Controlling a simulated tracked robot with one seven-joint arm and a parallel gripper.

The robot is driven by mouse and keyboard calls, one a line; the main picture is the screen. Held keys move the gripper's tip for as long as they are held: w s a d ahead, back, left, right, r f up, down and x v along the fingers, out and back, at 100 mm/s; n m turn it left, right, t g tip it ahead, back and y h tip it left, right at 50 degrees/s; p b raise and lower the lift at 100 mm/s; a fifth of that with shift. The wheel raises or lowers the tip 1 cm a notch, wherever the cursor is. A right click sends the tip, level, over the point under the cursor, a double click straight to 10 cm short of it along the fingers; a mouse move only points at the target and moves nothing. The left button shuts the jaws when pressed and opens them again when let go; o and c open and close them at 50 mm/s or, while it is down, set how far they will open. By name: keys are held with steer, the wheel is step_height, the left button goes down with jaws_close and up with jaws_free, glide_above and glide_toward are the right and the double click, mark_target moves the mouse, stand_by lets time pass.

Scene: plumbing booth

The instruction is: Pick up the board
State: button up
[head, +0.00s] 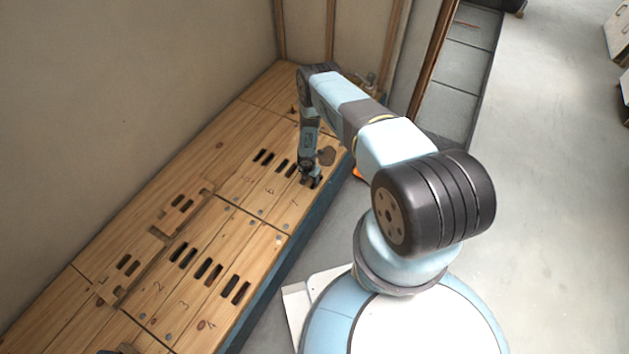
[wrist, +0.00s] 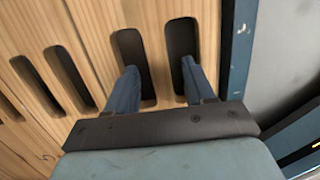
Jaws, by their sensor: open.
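Light wooden boards with paired dark slots and small numbers make up a raised deck. My gripper (head: 311,182) points down at the board nearest the deck's right edge, in the far group; this board (head: 284,222) looks marked 7. In the wrist view the board (wrist: 158,14) has two long slots side by side. My open gripper (wrist: 160,66) has one finger over or in each slot, with bare wood between the fingers. I cannot tell how deep the fingertips are. My gripper hides this board's slots in the head view.
Other slotted boards (head: 176,285) lie close together to the left and front. A raised wooden strip (head: 165,235) crosses the deck. A wall (head: 120,90) bounds the left; the blue deck edge (head: 285,262) drops to open grey floor (head: 540,200) on the right.

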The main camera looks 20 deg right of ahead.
steer(key=shift+f, duration=0.45)
steer(key=shift+c, duration=0.2)
jaws_close()
steer(key=shift+w, duration=0.1)
